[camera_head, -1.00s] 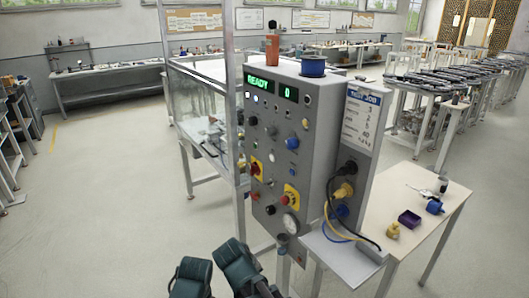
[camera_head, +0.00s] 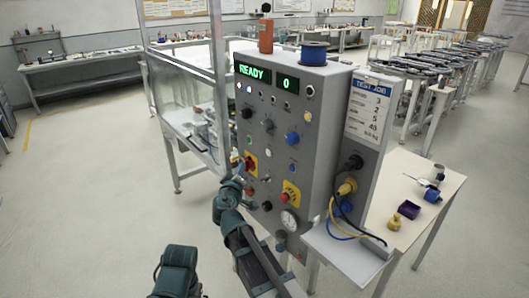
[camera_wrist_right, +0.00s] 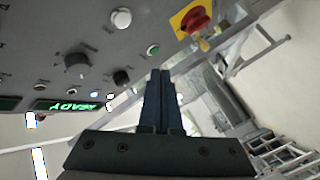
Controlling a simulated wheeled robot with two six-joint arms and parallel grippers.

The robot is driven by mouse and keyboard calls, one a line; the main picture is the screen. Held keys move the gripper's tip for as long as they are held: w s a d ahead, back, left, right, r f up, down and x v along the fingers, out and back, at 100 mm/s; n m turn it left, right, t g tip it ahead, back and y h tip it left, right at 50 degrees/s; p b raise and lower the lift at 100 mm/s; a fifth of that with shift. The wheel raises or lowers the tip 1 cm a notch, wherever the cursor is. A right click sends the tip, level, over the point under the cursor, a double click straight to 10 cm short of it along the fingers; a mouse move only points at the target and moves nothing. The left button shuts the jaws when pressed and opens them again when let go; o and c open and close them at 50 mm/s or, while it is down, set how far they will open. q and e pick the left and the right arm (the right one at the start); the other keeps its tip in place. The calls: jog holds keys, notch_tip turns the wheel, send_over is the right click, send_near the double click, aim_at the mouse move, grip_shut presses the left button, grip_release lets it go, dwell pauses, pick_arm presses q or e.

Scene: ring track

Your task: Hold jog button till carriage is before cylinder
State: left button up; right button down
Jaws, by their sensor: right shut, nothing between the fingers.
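The grey control panel (camera_head: 290,120) stands in the middle of the head view, with buttons, knobs and a display reading READY and 0. Its labels are too small to read, so I cannot tell which button is jog. My right gripper (camera_head: 240,180) is at the panel's lower left edge, near a red knob on a yellow plate (camera_head: 251,164). In the right wrist view the gripper (camera_wrist_right: 160,75) is shut and empty, close to a green button (camera_wrist_right: 153,50) and below a white button (camera_wrist_right: 121,18). I cannot make out the carriage or cylinder inside the glass enclosure (camera_head: 185,100). My left gripper is out of view.
Cables hang on the panel's right side. The floor at left is clear.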

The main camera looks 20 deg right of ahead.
aim_at(269, 153)
jog(key=shift+w+r, duration=0.15)
jog(key=shift+r, duration=0.05)
jog(key=w+d, duration=0.3)
jog(key=d, duration=0.5)
dwell(0.5)
jog(key=shift+d, duration=0.2)
dwell(1.8)
jog(key=shift+w+d, duration=0.15)
jog(key=shift+d, duration=0.15)
